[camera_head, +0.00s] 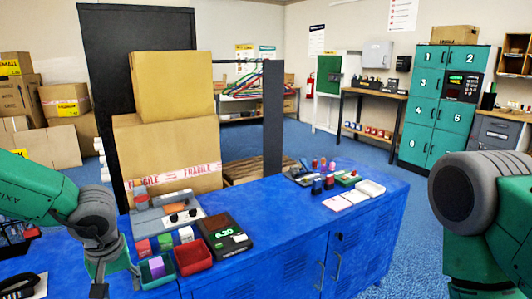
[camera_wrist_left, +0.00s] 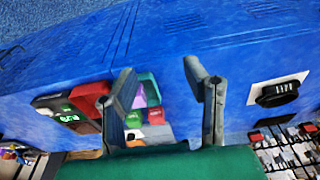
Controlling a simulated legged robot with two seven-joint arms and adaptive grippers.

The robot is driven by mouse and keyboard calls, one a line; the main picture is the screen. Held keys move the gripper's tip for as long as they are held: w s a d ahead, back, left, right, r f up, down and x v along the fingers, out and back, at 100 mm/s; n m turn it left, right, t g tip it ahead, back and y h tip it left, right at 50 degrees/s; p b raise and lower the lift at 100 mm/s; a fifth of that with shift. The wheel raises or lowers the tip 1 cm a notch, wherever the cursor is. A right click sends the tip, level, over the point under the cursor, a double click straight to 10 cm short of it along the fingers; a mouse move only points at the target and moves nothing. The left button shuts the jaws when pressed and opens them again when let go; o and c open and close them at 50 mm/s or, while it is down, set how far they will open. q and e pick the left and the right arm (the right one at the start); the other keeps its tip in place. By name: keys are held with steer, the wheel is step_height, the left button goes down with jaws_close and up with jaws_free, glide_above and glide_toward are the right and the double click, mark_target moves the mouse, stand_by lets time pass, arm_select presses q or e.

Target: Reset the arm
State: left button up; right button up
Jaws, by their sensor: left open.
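My left gripper (camera_head: 113,284) hangs at the front left of the blue counter, beside the teal tray (camera_head: 158,273). In the left wrist view its two grey fingers (camera_wrist_left: 163,78) stand wide apart with nothing held between them. The blue counter shows beyond the fingers. A red tray (camera_wrist_left: 90,98) and small coloured boxes (camera_wrist_left: 155,117) show near the left finger, partly hidden by it. My right arm comes in at the right edge of the head view, and its gripper is out of frame.
A scale (camera_head: 222,234) and a red tray (camera_head: 193,256) stand near the left gripper. Large cartons (camera_head: 170,150) stand behind. The blue counter's (camera_head: 280,215) middle is clear.

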arm_select(q)
steer(key=s+f+m+t+y, duration=0.1)
steer(key=s+f+m, duration=0.1)
steer(key=s+f, duration=0.4)
steer(key=s+f+m+t+y, duration=0.15)
steer(key=s+f, duration=0.25)
steer(key=f, duration=0.4)
steer(key=s+d+f+m+g+h, duration=0.1)
steer(key=s+f, duration=0.2)
steer(key=s, duration=0.6)
steer(key=s+d+f+m+g+h, duration=0.2)
steer(key=s, duration=0.7)
steer(key=shift+f, duration=0.4)
